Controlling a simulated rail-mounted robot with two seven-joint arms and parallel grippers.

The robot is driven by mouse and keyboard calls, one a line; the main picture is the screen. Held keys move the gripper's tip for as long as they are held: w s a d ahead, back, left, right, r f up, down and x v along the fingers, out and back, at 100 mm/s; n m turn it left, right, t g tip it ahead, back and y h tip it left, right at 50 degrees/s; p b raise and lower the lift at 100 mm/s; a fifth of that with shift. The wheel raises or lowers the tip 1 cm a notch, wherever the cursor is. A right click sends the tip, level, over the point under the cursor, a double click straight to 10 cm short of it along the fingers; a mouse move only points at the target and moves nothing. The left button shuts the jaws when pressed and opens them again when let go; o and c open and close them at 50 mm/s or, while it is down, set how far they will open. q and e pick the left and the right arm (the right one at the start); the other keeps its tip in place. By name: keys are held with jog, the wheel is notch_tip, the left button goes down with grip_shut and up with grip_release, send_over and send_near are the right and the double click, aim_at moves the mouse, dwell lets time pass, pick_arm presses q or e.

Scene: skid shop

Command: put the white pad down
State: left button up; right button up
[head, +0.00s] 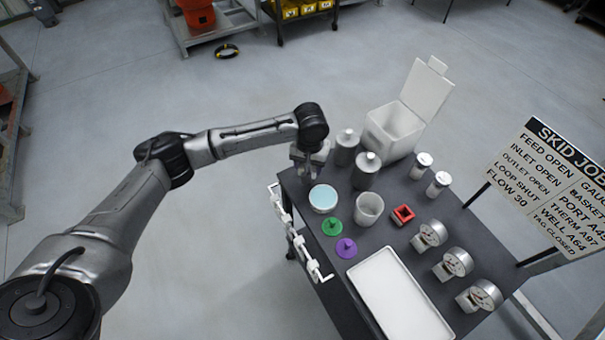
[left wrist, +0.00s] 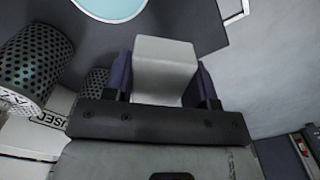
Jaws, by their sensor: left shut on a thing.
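My left gripper (head: 309,168) is over the far left corner of the dark table (head: 385,245), next to the round dish with pale blue contents. In the left wrist view its two dark fingers (left wrist: 165,80) are shut on the white pad (left wrist: 165,62), a pale block whose face looks light grey there. The table top lies beyond the pad in that view. In the head view I cannot make out the pad clearly from the gripper. I cannot tell whether the pad touches the table. My right gripper is not in view.
Close to the gripper are the blue-filled dish (head: 323,199) and grey canisters (head: 366,171). An open white box (head: 391,132), a white cup (head: 369,208), green (head: 333,226) and purple (head: 346,247) pieces, gauges (head: 457,262) and a white tray (head: 398,299) also occupy the table.

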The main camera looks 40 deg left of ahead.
pick_arm(q)
jog(key=shift+s+a+f, duration=0.15)
jog(key=shift+a+f, duration=0.45)
jog(key=shift+a, duration=0.3)
jog(key=shift+f+b, duration=0.7)
jog(key=shift+f, duration=1.25)
jog(key=shift+f, duration=0.25)
jog(key=shift+f+p, duration=0.15)
jog(key=shift+p, duration=0.2)
jog(key=o, duration=1.1)
